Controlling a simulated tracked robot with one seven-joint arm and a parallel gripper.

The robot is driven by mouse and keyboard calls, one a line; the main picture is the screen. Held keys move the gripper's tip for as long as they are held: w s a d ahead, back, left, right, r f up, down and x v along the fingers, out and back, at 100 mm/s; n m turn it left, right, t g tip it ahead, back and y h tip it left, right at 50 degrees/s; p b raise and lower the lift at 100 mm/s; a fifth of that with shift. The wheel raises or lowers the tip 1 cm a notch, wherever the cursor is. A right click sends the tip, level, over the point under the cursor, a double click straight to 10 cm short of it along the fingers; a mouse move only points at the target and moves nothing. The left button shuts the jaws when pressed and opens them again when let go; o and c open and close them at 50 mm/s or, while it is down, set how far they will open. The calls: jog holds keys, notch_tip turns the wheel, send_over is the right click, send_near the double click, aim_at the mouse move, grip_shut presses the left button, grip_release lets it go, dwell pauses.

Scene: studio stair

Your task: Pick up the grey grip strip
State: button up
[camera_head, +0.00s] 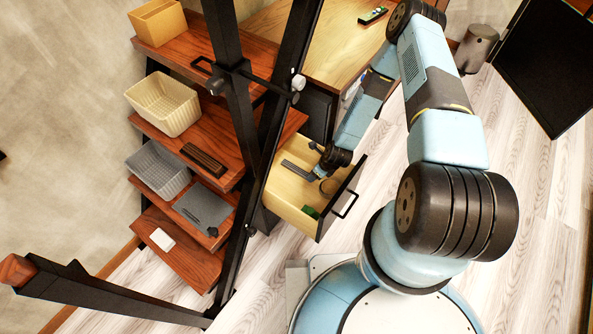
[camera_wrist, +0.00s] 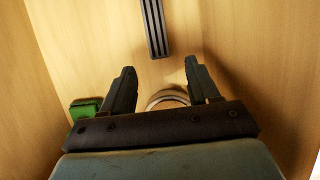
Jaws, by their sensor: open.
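The grey grip strip (camera_wrist: 154,26) is a long, narrow, ridged dark grey bar. In the wrist view it lies on the wooden drawer floor at the top, just ahead of my gripper (camera_wrist: 159,66). Its near end is roughly in line with the gap between the fingers, and its far end runs out of the frame. My gripper is open and apart from it. In the head view the strip (camera_head: 297,171) lies in the open drawer (camera_head: 287,202), and my gripper (camera_head: 317,162) is inside the drawer beside it.
A green block (camera_wrist: 85,108) lies in the drawer left of my fingers. A round, ring-like object (camera_wrist: 167,99) sits between and behind the fingertips, partly hidden. The drawer walls are close on both sides. A shelf with a cream basket (camera_head: 163,103) and grey basket (camera_head: 158,170) stands left.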

send_over(293, 167)
jog(key=s+d, duration=0.1)
jog(key=d, duration=0.1)
jog(key=shift+s+d, duration=0.15)
jog(key=shift+d, duration=0.05)
jog(key=shift+x, duration=2.65)
jog(key=shift+a+r, duration=0.15)
grip_shut()
